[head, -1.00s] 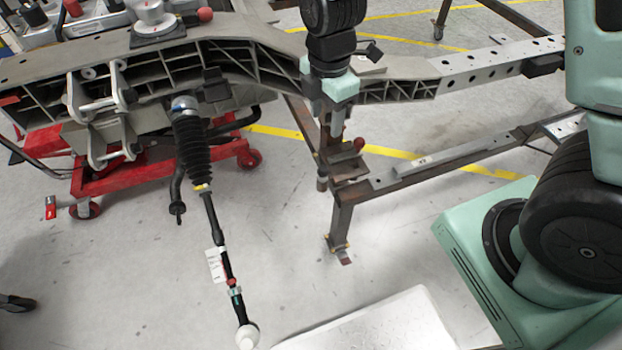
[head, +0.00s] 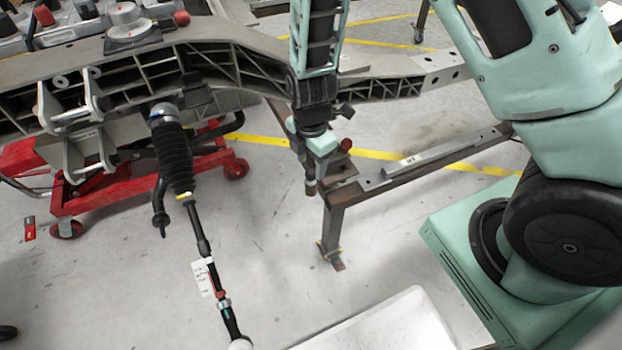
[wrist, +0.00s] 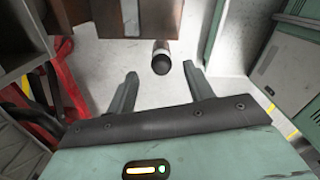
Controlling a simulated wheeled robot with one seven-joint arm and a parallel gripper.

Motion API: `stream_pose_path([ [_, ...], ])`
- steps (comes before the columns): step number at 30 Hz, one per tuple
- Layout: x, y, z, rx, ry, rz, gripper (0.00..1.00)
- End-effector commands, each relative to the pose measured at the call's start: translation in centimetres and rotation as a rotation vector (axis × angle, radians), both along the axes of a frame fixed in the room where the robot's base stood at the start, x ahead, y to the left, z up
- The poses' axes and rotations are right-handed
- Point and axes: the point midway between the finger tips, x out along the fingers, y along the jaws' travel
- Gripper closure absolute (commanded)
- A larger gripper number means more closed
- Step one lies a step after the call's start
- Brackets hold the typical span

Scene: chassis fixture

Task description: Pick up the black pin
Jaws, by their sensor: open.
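In the wrist view, the black pin (wrist: 161,58) shows as a short dark cylinder with a rounded black end and a paler band. It lies in line with the gap between the fingers of my gripper (wrist: 160,82), near the level of the tips. The jaws are apart with nothing clamped between them. In the head view, my gripper (head: 312,150) points down beside the steel stand, in front of the long cast chassis beam (head: 235,60). A small dark cylinder hangs just below it there; I cannot tell whether it is the pin.
The brown steel stand (head: 336,222) with its rail (head: 430,160) is close to my gripper's right. A black bellows rod (head: 172,155) hangs to the left, above a red trolley (head: 110,190). A white surface (head: 385,325) is at the bottom. Open floor lies between.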

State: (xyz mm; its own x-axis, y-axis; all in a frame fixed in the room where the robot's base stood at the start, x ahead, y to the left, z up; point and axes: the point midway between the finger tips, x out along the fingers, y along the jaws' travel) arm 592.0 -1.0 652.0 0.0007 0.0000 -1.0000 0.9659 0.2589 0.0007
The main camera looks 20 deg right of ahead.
Motion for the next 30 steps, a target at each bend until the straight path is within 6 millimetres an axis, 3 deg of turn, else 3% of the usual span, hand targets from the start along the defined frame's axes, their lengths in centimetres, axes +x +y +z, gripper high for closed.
stream_pose_path([
  [6,-0.3,0.1,-3.4,-0.001,0.002,-0.001,0.48],
  [16,-0.2,0.1,-3.9,0.000,0.000,0.000,0.48],
  [21,-0.2,0.1,-3.9,0.000,0.000,0.000,0.95],
  [22,-0.2,0.1,-3.9,0.000,0.000,0.000,1.00],
  [30,-0.2,0.1,-3.7,0.000,0.000,0.001,1.00],
])
